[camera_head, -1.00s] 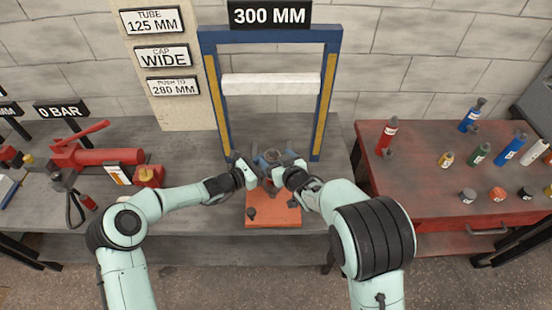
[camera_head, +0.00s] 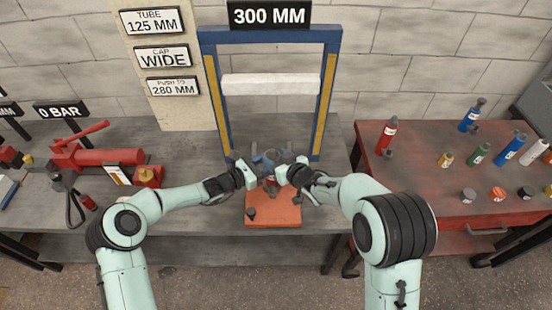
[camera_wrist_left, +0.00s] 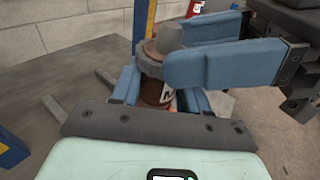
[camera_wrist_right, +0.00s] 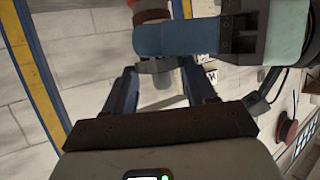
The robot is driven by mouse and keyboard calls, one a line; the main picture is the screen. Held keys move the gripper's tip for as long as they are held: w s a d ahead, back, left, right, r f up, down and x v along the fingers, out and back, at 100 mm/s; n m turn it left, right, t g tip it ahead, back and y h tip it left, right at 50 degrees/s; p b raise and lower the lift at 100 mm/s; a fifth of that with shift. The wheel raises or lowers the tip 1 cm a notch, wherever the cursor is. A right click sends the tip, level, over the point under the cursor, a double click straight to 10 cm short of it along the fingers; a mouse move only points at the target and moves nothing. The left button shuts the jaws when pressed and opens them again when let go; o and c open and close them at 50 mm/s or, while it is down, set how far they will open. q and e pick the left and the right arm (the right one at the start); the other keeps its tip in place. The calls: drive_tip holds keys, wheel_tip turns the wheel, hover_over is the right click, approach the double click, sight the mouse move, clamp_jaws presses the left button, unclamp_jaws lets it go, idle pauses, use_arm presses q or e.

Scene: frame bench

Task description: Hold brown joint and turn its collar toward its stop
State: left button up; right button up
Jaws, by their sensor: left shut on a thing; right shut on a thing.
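The brown joint (camera_wrist_left: 155,92) stands upright between my left gripper's blue fingers in the left wrist view. Its grey collar (camera_wrist_left: 150,62) sits above the brown body, with a grey knob (camera_wrist_left: 170,36) over it. My left gripper (camera_head: 262,174) is shut on the brown body. My right gripper (camera_head: 276,174) is shut at the collar, coming in from the right. In the right wrist view the grey collar (camera_wrist_right: 156,66) lies between its fingers, partly hidden by a left finger. The head view shows the joint small and mostly covered; the stop cannot be made out.
An orange mat (camera_head: 272,214) lies below the grippers on the grey bench (camera_head: 190,150). A blue frame (camera_head: 210,90) with a white bar stands behind. A red pump (camera_head: 105,157) is at left; bottles stand on the red table (camera_head: 420,180) at right.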

drive_tip(key=shift+w+d+n+g+y, duration=0.1)
drive_tip(key=shift+d+n+g+y, duration=0.1)
drive_tip(key=shift+n+g+y, duration=0.6)
drive_tip(key=o, duration=1.1)
drive_tip(key=shift+c, duration=0.2)
drive_tip(key=shift+s+d+r, duration=0.2)
drive_tip(key=shift+s+d, duration=0.1)
drive_tip(key=v, duration=1.1)
drive_tip(key=shift+s+f, duration=0.15)
